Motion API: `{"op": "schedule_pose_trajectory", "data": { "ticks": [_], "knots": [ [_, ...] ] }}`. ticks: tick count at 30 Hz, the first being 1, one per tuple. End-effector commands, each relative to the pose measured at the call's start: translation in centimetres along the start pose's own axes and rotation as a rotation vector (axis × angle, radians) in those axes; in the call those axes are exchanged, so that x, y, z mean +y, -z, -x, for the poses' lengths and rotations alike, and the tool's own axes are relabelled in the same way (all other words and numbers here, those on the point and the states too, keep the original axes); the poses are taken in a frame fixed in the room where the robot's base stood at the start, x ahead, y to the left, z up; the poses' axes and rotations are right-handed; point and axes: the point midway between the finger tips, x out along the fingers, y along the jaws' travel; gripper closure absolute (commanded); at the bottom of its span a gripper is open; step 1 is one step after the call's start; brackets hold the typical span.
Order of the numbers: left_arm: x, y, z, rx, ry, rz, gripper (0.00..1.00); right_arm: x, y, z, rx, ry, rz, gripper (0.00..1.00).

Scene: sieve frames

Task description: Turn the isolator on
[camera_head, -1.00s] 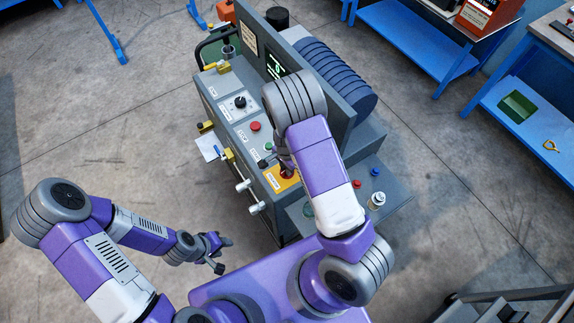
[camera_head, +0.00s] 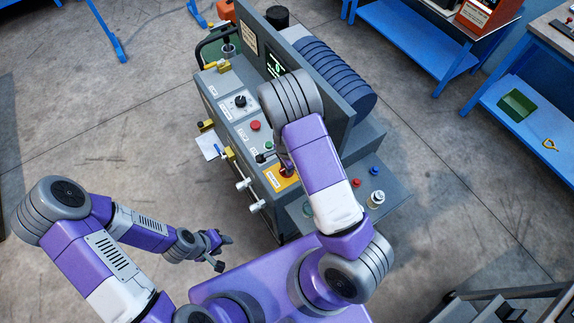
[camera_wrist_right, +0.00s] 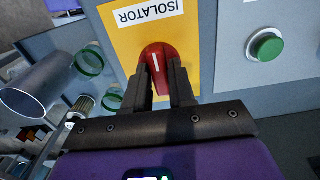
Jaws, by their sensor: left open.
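The isolator is a red rotary knob (camera_wrist_right: 154,56) with a white line on a yellow plate (camera_wrist_right: 120,42) lettered ISOLATOR. In the head view the yellow plate (camera_head: 277,181) lies at the near end of the machine's sloping panel. My right gripper (camera_wrist_right: 160,80) has its dark fingers on both sides of the knob, and they appear closed against it. The white line points nearly along the fingers. In the head view my right arm hides part of the knob. My left gripper (camera_head: 224,253) is open and empty, low over the floor left of the machine.
A green button (camera_wrist_right: 267,45) sits beside the plate in the wrist view. The panel also carries a red button (camera_head: 255,125) and a black dial (camera_head: 240,101). White-ended valve handles (camera_head: 243,184) stick out from its front. Blue benches stand at the right; floor at left is clear.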

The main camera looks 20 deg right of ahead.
Motion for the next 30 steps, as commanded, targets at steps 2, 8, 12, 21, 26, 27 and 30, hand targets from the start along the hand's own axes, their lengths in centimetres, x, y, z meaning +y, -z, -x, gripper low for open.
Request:
{"op": "schedule_pose_trajectory", "data": {
  "ticks": [2, 8, 12, 21, 26, 27, 30],
  "knots": [
    [0.0, 0.0, 0.0, 0.0, 0.0, 0.0, 0.57, 0.0, 0.0, 0.0, 0.0, 0.0, 0.001, 0.63],
    [0.0, 0.0, 0.0, 0.0, 0.0, 0.0, 0.57, 0.0, 0.0, 0.0, 0.0, 0.0, 0.003, 0.55],
    [0.0, 0.0, 0.0, 0.0, 0.0, 0.0, 0.57, 0.0, 0.0, 0.2, 0.0, 0.0, 0.004, 0.55],
    [0.3, 0.0, 0.7, 0.0, 0.0, 0.0, 0.57, -0.1, 0.0, 4.5, 0.0, 0.005, 0.005, 0.55],
    [0.4, 0.0, 1.0, 0.0, 0.0, 0.0, 0.57, -0.1, -0.1, 6.7, 0.0, 0.002, 0.005, 0.55],
    [0.4, 0.0, 1.1, 0.0, 0.0, 0.0, 0.57, 0.0, 0.0, 7.0, 0.0, 0.001, 0.004, 0.55],
    [0.4, -0.1, 1.1, 0.0, 0.0, 0.0, 0.57, 0.0, 0.0, 7.5, 0.0, 0.001, 0.003, 0.55]
  ]
}}
